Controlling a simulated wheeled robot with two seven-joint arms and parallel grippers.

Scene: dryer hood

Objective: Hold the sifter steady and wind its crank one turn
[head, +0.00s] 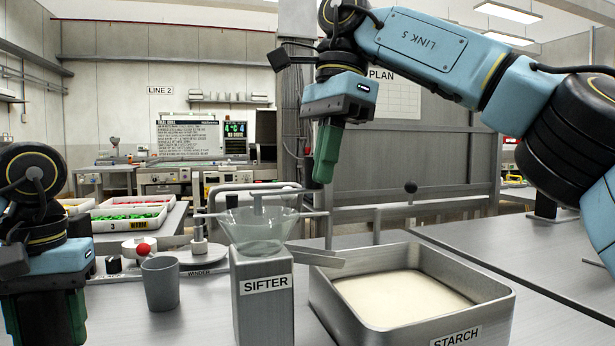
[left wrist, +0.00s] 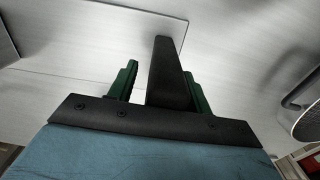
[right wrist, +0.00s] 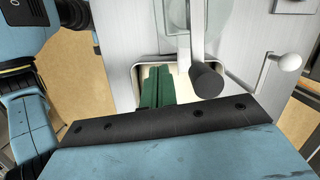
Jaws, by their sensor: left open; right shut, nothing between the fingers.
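The sifter (head: 263,300) is an upright grey metal box with its name on the front. A clear funnel-like bowl (head: 258,230) stands on top, with thin bars near it. My right gripper (head: 325,170) is shut and empty, pointing down above and right of the bowl, apart from it. In the right wrist view a dark cylinder on a grey bar (right wrist: 207,80) shows beside its fingers; I cannot tell whether it is the crank. My left gripper (left wrist: 160,82) is open, at the lower left of the head view. A dark tapered piece shows between its fingers; its contact is unclear.
A metal starch tray (head: 490,315) stands right of the sifter. A black ball on a stem (head: 411,187) rises behind the tray. The right tabletop is mostly clear.

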